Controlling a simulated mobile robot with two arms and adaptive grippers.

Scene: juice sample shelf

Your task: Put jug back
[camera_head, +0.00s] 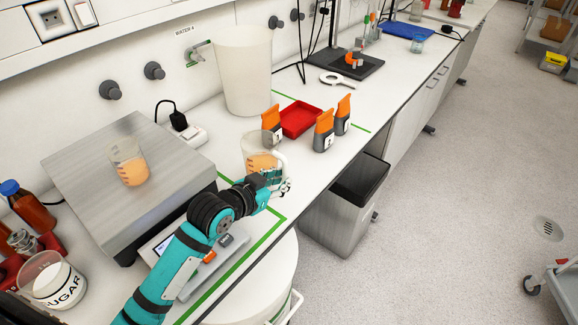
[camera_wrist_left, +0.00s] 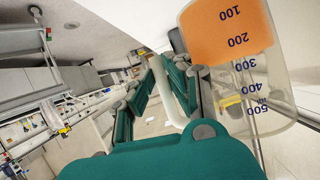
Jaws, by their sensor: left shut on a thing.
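The clear jug (camera_head: 256,150) with orange juice in its lower part is over the white bench, in front of the red tray. It also shows in the left wrist view (camera_wrist_left: 278,75), with blue volume marks and its handle (camera_wrist_left: 172,98) between my fingers. My left gripper (camera_head: 272,182) is shut on the jug's handle, on the jug's near right side. The jug looks about upright in the head view; I cannot tell whether its base touches the bench. My right gripper is not in view.
A glass beaker (camera_head: 128,167) of orange juice stands on the metal scale plate (camera_head: 85,160). Orange-topped packs (camera_head: 324,130) stand by the red tray (camera_head: 299,119). A big white container (camera_head: 243,70) stands behind. A sugar jar (camera_head: 52,281) is at lower left.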

